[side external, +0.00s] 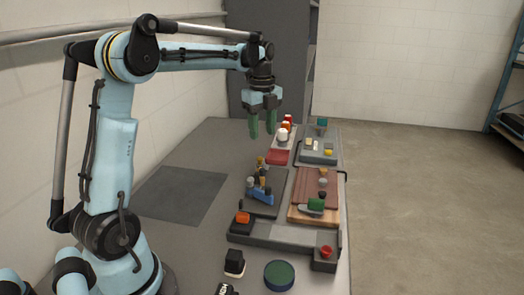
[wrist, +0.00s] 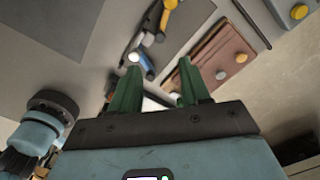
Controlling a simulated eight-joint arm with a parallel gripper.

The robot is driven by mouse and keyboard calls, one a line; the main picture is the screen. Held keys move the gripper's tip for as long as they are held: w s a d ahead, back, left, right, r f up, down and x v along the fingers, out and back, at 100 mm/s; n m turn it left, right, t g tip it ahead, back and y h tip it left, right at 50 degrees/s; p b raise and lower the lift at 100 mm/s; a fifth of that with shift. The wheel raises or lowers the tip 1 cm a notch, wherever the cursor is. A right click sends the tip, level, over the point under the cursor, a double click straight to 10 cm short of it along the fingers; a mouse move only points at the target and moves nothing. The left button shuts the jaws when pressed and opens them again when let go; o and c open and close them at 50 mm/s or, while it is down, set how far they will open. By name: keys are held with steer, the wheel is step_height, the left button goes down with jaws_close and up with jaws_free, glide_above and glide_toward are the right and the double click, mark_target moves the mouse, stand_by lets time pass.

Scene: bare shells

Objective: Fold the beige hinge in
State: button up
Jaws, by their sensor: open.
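My gripper (side external: 262,127) is open and empty, its green fingers pointing down, high above the far part of the table. It also shows in the wrist view (wrist: 158,76), with a gap between the fingers. I cannot clearly pick out a beige hinge. A reddish-brown slatted panel with small knobs (side external: 306,188) lies on the right side of the table, with a pale wooden strip (side external: 299,213) at its near edge. The panel also shows in the wrist view (wrist: 212,50), beyond the right finger. My gripper is well apart from it.
A dark plate with blue and yellow levers (side external: 262,192) lies left of the panel. A grey box (side external: 322,155), a red block (side external: 278,156) and white and orange knobs (side external: 284,130) stand behind. A grey rail (side external: 275,235) lies in front. The left side is clear.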

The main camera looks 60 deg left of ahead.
mark_target(262, 173)
steer(key=shift+c, duration=1.4)
steer(key=shift+w+d+f+n, duration=0.25)
steer(key=shift+d+n, duration=0.05)
steer(key=shift+n, duration=0.5)
steer(key=c, duration=0.4)
steer(key=w+d+n+y, duration=0.1)
steer(key=n, duration=0.3)
steer(key=w+d+f+n+g+y, duration=0.1)
steer(key=d+n, duration=0.1)
steer(key=n, duration=0.3)
steer(key=w+d+f+n+y, duration=0.1)
steer(key=n, duration=0.3)
steer(key=shift+w+d+f+n+g, duration=0.15)
steer(key=shift+w+f+n+g, duration=0.15)
steer(key=shift+g, duration=0.1)
jaws_close()
steer(key=w+d+f+n+y, duration=0.2)
steer(key=w+d+n+y, duration=0.3)
steer(key=n, duration=1)
steer(key=shift+h, duration=0.5)
steer(key=x, duration=0.3)
steer(key=s+x, duration=0.1)
steer(key=x, duration=0.2)
steer(key=s+x, duration=0.1)
steer(key=x, duration=0.2)
steer(key=shift+d, duration=0.2)
steer(key=s+a, duration=0.2)
steer(key=shift+s, duration=0.35)
steer(key=shift+s+a, duration=0.2)
steer(key=shift+s, duration=0.2)
